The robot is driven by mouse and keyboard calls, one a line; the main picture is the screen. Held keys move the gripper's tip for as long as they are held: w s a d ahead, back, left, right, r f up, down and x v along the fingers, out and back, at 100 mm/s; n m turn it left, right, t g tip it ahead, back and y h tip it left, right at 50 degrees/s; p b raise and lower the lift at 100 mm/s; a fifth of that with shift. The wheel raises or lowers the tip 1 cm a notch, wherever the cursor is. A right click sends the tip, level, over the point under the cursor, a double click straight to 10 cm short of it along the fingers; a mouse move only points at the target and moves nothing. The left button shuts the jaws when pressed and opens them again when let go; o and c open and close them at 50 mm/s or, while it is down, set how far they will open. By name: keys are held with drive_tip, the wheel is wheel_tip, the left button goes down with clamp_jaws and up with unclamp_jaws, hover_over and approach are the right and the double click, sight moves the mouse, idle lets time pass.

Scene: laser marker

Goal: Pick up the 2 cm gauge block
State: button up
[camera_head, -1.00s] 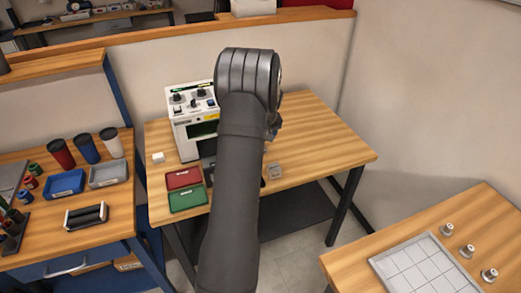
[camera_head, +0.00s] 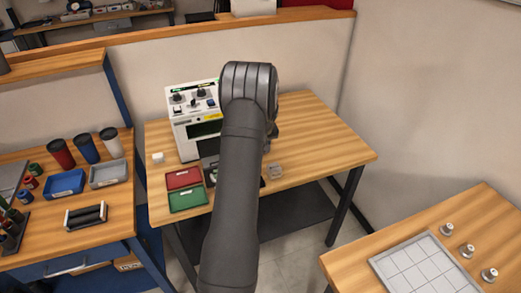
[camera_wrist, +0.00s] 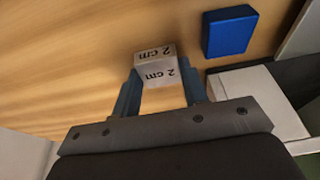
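The 2 cm gauge block (camera_wrist: 156,71) is a small pale cube with "2 cm" printed on two visible faces. In the wrist view it sits between the blue fingertips of my gripper (camera_wrist: 160,80). The fingers flank it closely on the left and right. I cannot tell whether both fingers press on it or a thin gap is left. In the head view my arm covers the gripper's fingers, and I cannot make out the gauge block there.
A blue block (camera_wrist: 229,31) lies right of the gauge block in the wrist view. The white marking machine (camera_head: 188,135) stands left of my arm. The table's right side is clear.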

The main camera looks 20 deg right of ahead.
drive_tip(key=c, duration=0.4)
drive_tip(key=shift+r, duration=0.1)
